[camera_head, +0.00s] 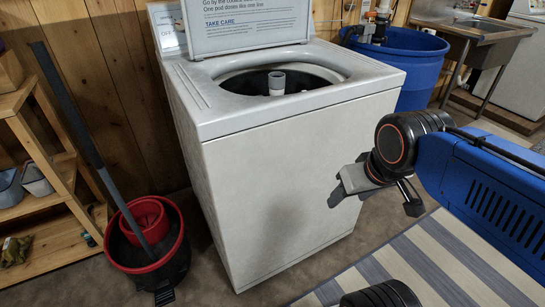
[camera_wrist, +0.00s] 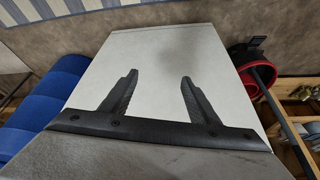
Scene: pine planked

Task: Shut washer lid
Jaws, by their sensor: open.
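The white top-loading washer (camera_head: 285,180) stands in the middle of the head view. Its lid (camera_head: 245,22) is raised upright at the back, with printed text on its inner face. The round tub opening shows below it, with a grey agitator (camera_head: 277,82) inside. My gripper (camera_head: 338,188) is in front of the washer's right front side, below the top's height, apart from the lid. In the wrist view, my gripper (camera_wrist: 158,80) has its two fingers spread with nothing between them, and the washer's pale panel (camera_wrist: 160,52) lies behind them.
A red and black mop bucket (camera_head: 150,245) with a mop handle stands left of the washer, beside wooden shelves (camera_head: 45,235). A blue barrel (camera_head: 408,65) is behind right, near a metal sink (camera_head: 478,28). A striped rug (camera_head: 430,265) lies in front.

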